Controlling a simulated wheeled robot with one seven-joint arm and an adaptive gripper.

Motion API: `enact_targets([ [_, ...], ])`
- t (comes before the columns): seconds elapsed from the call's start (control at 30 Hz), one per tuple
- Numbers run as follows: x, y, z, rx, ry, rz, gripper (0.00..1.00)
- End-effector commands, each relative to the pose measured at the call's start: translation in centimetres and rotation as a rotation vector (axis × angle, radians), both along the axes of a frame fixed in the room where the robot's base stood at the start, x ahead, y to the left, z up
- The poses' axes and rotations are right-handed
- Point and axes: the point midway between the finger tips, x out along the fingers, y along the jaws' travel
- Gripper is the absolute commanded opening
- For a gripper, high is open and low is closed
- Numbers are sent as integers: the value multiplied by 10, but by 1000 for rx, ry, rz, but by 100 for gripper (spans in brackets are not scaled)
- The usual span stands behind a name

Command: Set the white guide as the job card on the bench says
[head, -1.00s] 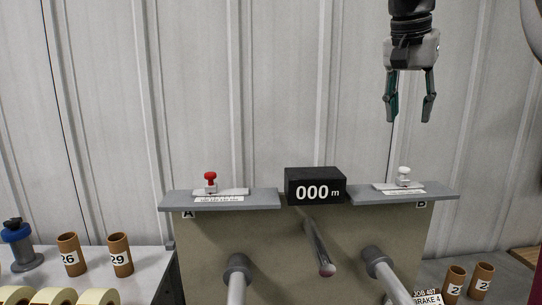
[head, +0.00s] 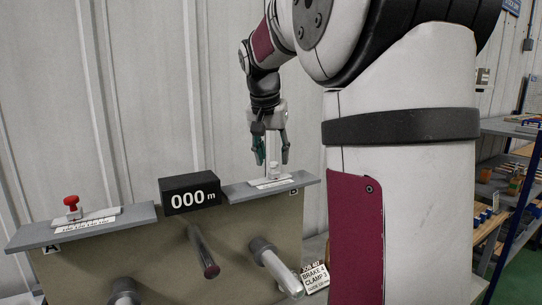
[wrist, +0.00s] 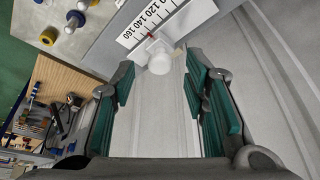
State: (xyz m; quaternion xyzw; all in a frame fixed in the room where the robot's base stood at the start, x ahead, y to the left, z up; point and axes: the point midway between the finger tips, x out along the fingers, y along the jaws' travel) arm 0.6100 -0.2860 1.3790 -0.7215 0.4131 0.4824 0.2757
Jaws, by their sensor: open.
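The white guide (head: 275,171) has a round white knob and sits on a scale plate on the right-hand shelf, marked B. The wrist view shows its knob (wrist: 160,62) beside printed numbers, with 120, 140 and 160 readable, and a small red mark. My gripper (head: 271,153) is open and empty, pointing down just above the guide. In the wrist view the knob lies between and beyond the fingertips; contact cannot be told. The job card (head: 315,278) leans low at the bench's right, reading BRAKE 4, CLAMP 3; its last line is too small to read.
A red-knobbed slider (head: 72,203) stands on the left shelf, marked A. A black display (head: 190,194) reading 000 m sits between the shelves. Metal rollers (head: 275,268) stick out in front. Shelving (head: 510,190) with parts stands at the far right.

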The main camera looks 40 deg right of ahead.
Motion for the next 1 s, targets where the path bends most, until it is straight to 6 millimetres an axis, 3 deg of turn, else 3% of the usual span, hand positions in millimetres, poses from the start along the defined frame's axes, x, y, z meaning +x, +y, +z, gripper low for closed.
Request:
enact_targets([
  [0.43, 3, -4, -12, 0, -1, 0, 41],
  [0.47, 3, -4, -12, 0, -1, 0, 39],
  [0.63, 3, -4, -11, 0, -1, 0, 0],
  [1.0, 6, 6, -12, -1, -1, 4, 0],
])
